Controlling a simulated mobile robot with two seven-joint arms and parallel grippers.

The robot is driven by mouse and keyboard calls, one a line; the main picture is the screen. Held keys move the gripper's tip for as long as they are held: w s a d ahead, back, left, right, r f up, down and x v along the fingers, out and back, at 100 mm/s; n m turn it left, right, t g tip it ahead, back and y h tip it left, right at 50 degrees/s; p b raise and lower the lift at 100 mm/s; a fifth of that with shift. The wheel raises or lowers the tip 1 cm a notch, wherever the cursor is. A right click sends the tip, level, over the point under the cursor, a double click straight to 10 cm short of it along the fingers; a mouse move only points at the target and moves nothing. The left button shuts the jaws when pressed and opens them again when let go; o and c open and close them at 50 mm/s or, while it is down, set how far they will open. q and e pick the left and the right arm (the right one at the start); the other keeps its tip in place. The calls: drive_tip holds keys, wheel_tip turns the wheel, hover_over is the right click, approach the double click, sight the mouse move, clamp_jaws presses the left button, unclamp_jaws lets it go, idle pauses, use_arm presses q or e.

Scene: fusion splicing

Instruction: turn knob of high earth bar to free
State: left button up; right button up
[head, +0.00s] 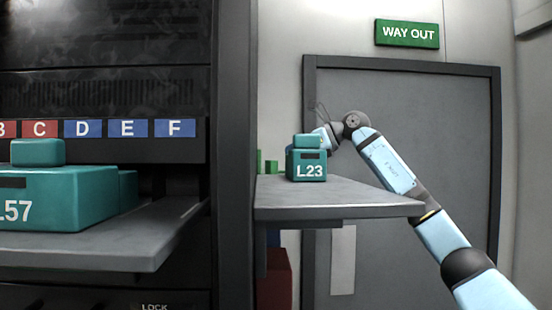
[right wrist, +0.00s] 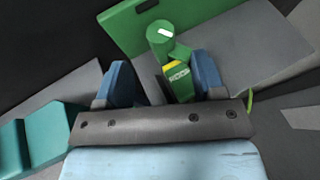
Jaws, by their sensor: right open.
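In the right wrist view a green round knob (right wrist: 161,36) with a white mark on its top stands just past my fingertips. Below it is a green piece with a yellow labelled band (right wrist: 177,72), between the two blue fingers of my right gripper (right wrist: 163,75). The gripper is open and I see no clear contact with the knob. A green plate (right wrist: 205,20) lies behind. In the head view my right gripper (head: 325,138) is behind the teal L23 box, its fingertips mostly hidden. Small green parts (head: 271,167) show left of that box. My left gripper is not in view.
The teal L23 box (head: 306,170) stands on a grey shelf (head: 350,200), close to my right gripper. A larger teal L57 box (head: 70,195) sits on another shelf at left, below lettered labels (head: 83,128). A dark post (head: 234,120) separates the shelves.

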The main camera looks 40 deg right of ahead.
sight(275, 173)
drive_tip(key=p+x, duration=0.1)
drive_tip(key=x, duration=0.5)
drive_tip(key=shift+w, duration=0.1)
drive_tip(key=shift+c, duration=0.2)
drive_tip(key=c, duration=0.9)
